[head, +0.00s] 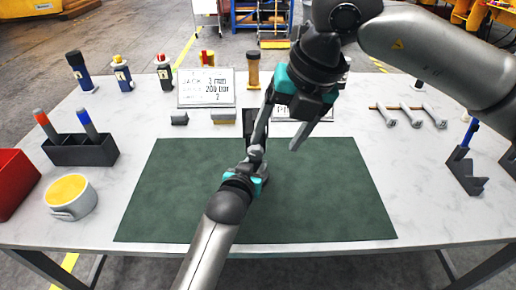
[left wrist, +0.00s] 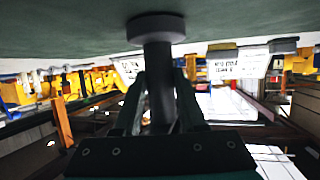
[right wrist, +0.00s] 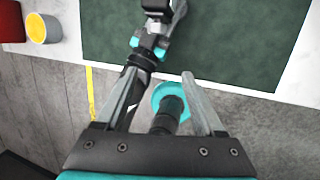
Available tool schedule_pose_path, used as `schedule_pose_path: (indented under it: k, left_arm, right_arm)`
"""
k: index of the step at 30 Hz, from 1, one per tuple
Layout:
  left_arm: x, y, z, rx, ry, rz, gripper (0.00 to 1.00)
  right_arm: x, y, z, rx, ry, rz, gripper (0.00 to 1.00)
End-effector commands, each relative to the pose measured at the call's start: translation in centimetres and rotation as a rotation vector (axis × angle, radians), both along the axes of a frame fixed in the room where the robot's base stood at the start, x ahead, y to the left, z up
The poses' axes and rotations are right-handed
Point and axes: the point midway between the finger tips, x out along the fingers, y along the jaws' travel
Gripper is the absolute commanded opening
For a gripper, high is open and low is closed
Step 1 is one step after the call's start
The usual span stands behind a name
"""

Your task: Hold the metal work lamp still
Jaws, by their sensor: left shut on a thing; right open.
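The metal work lamp shows in the left wrist view as a dark grey stem with a round base (left wrist: 157,30), the base against the green mat (head: 165,200). In the head view a dark part of it (head: 249,117) shows behind the grippers, mostly hidden. My left gripper (head: 256,153) is shut on the lamp's stem; its fingers sit either side of it in the left wrist view (left wrist: 160,76). My right gripper (head: 274,146) is open and empty, just above and close to the left gripper. In the right wrist view its fingers (right wrist: 157,74) are spread.
A cup with yellow contents (head: 70,195), a black marker holder (head: 80,150) and a red bin (head: 15,180) stand left. Several bottles and a sign (head: 206,88) line the back. Metal tools (head: 410,114) and a dark bracket (head: 465,172) are right. The mat's right half is clear.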

Motion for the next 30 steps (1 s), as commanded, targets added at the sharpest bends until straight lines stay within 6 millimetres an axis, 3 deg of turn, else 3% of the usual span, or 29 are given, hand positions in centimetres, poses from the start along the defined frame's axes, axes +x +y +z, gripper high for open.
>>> schedule_pose_path:
  k: [6, 10, 24, 30]
  left_arm:
    - [0.1, -0.1, 0.3, -0.003, -0.009, -0.001, 0.00]
    - [0.1, -0.1, 0.3, -0.003, -0.009, -0.001, 0.00]
    - [0.1, -0.1, 0.3, -0.003, -0.009, -0.001, 0.00]
    - [0.1, -0.1, 0.3, -0.003, -0.009, -0.001, 0.00]
  right_arm:
    - [1.0, 0.6, 2.2, -0.035, -0.163, 0.009, 0.70]
    - [1.4, 0.8, 2.0, -0.040, -0.183, 0.007, 0.70]
    - [4.5, 2.6, -5.8, -0.039, -0.180, 0.006, 0.70]
    - [5.3, 3.1, -7.8, -0.039, -0.181, 0.006, 0.70]
